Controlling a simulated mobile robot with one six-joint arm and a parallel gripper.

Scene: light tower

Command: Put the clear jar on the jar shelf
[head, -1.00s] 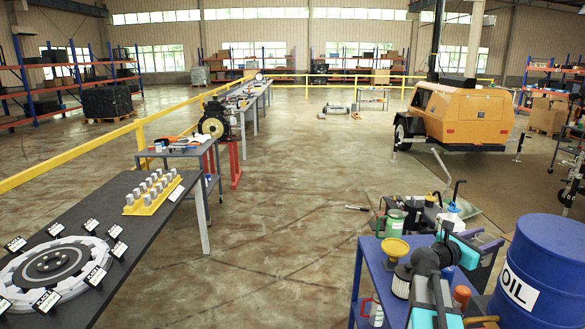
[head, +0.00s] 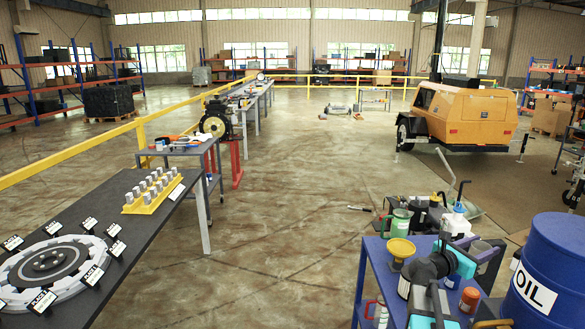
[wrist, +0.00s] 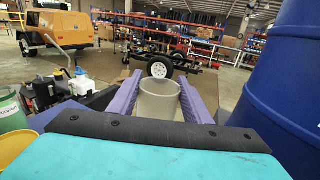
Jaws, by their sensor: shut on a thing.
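My gripper (wrist: 164,98) has purple fingers. It is shut on the clear jar (wrist: 157,104), a translucent, open-topped cylinder standing about upright between them in the wrist view. The black and teal gripper body hides the jar's lower part. In the head view my gripper (head: 480,244) is above the right side of the blue cart (head: 371,272), left of the oil drum. The jar is small and partly hidden by the fingers there. I cannot pick out the jar shelf with certainty in either view.
The blue OIL drum (head: 548,270) stands close at the right. A green container (head: 400,224), a yellow funnel (head: 400,249) and an orange-red can (head: 469,299) are on the cart. A dark table (head: 105,240) is at the left. The middle floor is open.

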